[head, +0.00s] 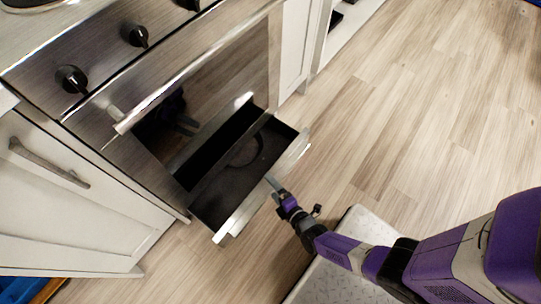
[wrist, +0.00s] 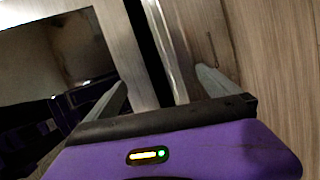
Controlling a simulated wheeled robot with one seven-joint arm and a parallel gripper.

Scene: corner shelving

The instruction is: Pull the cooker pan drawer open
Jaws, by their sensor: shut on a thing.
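The cooker pan drawer (head: 222,196) stands pulled out below the oven door, and its dark inside shows. A dark curved shape, perhaps a pan or a shadow, lies inside it. My gripper (head: 271,181) is at the middle of the drawer's front, shut on the drawer's handle. In the wrist view my gripper (wrist: 163,85) has one finger on each side of the pale metal strip of the drawer handle (wrist: 171,45). The exact contact of the fingertips is hard to see.
The oven door (head: 205,95) above is shut, with a bar handle and black knobs (head: 136,36) over it. A white cabinet (head: 75,200) with a grey handle stands at left. Wooden floor (head: 420,110) in front and to the right is clear.

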